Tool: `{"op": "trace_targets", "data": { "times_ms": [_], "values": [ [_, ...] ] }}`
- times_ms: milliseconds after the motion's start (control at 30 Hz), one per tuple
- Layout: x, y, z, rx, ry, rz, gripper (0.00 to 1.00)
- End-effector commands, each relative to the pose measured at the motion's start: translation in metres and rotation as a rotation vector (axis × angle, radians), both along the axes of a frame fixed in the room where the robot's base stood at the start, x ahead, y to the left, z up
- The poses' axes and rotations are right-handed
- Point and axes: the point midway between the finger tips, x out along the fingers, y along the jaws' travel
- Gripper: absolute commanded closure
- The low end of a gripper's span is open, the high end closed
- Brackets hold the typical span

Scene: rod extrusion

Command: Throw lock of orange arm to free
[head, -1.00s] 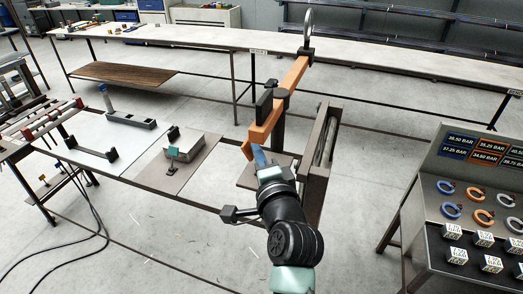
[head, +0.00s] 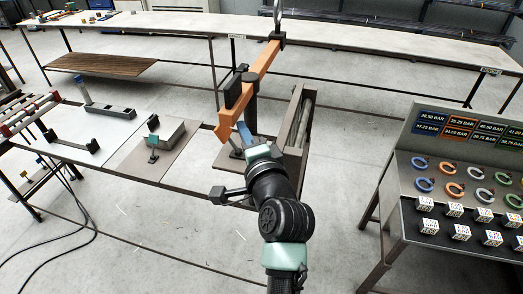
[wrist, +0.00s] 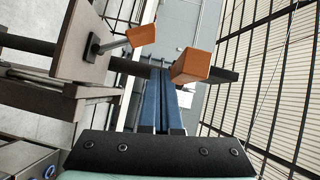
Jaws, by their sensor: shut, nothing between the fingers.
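My gripper (head: 242,131) has blue fingers, shut and empty, just right of the arm's low end. In the wrist view the shut fingers (wrist: 161,98) point at the scene, with an orange block end (wrist: 193,66) just right of their line. I cannot tell which part is the lock.
A brown upright frame (head: 298,125) stands right of my gripper. A panel with rings and pressure labels (head: 455,165) stands at the right. A long white table (head: 330,45) runs behind.

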Motion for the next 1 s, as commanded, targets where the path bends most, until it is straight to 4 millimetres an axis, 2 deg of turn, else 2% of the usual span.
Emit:
{"op": "trace_targets", "data": {
  "times_ms": [33, 300, 500, 700, 1000],
  "values": [
    [-0.010, -0.003, -0.003, -0.001, -0.001, -0.001, 1.00],
    [-0.054, -0.015, 0.010, -0.001, -0.002, -0.004, 1.00],
    [-0.078, -0.022, 0.018, -0.001, -0.001, -0.004, 1.00],
    [-0.087, -0.024, 0.022, 0.000, 0.001, -0.003, 1.00],
    [-0.088, -0.025, 0.023, 0.000, 0.001, -0.003, 1.00]
  ]
}}
